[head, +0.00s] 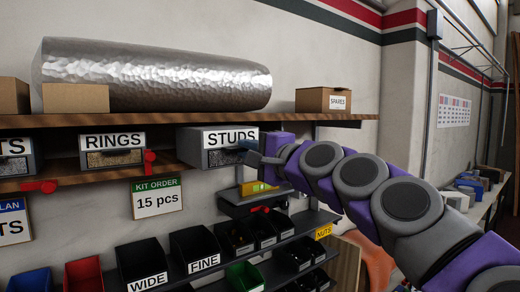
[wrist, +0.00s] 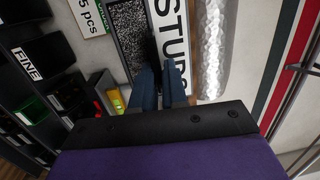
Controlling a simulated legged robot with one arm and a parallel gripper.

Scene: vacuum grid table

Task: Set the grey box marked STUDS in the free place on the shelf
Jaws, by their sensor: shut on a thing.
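The grey box marked STUDS (head: 222,157) is at the right part of the lower wooden shelf (head: 110,178), to the right of the grey RINGS box (head: 112,150) with a gap between them. It looks upright, label facing out; I cannot tell whether its underside rests on the plank. My gripper (head: 258,158) is shut on the box's front, at its right side in the head view. In the wrist view, the blue fingers (wrist: 161,80) close on a dark part in front of the STUDS label (wrist: 175,40) and speckled window (wrist: 128,35). The fingers hide part of the front.
A silver roll (head: 155,75) and a SPARES carton (head: 323,100) lie on the upper shelf, close above. Red clips (head: 150,162) sit on the lower shelf's edge. A small grey ledge (head: 240,205) with a yellow-green item (head: 258,187) is below my gripper. Black bins (head: 195,248) stand lower.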

